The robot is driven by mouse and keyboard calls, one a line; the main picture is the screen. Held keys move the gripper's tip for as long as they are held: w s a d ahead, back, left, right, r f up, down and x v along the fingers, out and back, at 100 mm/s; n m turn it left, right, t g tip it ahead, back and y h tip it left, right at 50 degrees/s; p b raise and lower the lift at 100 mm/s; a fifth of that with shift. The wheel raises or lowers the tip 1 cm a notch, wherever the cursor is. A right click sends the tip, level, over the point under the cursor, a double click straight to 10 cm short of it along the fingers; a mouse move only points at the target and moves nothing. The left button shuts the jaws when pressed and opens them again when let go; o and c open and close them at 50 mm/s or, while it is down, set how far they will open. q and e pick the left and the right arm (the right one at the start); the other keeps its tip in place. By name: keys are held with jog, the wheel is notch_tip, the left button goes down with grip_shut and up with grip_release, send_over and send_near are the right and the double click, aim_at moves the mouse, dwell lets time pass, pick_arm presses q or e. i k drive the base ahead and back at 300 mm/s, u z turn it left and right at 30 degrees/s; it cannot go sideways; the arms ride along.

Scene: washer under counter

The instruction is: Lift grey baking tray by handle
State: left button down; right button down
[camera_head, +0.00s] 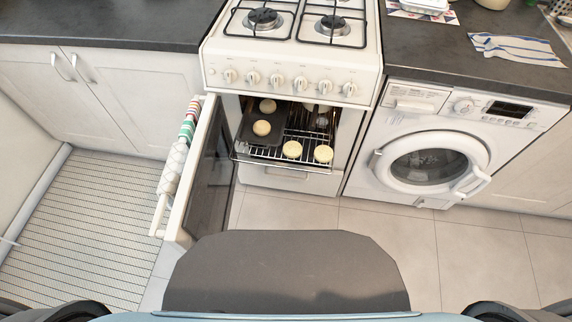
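The grey baking tray (274,138) is inside the open oven (345,130), on the left part of the wire rack (300,139). Two pale round buns, a rear one (267,106) and a front one (262,127), rest on the tray. Two more buns, one (292,149) near the middle and one (323,153) on the right, lie at the rack's front. I cannot make out a tray handle clearly. Neither gripper is in view; only dark parts of my own body show at the bottom corners.
The oven door (208,180) stands open to the left, with a striped towel (178,155) on its handle. A washing machine (440,140) stands right of the stove, its door closed. A ribbed mat (90,220) lies at left. Tiled floor (300,212) before the oven is clear.

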aim_at(277, 120)
jog(key=k, duration=0.6)
jog(key=z, duration=0.6)
jog(key=i, duration=1.2)
jog(key=u, duration=0.55)
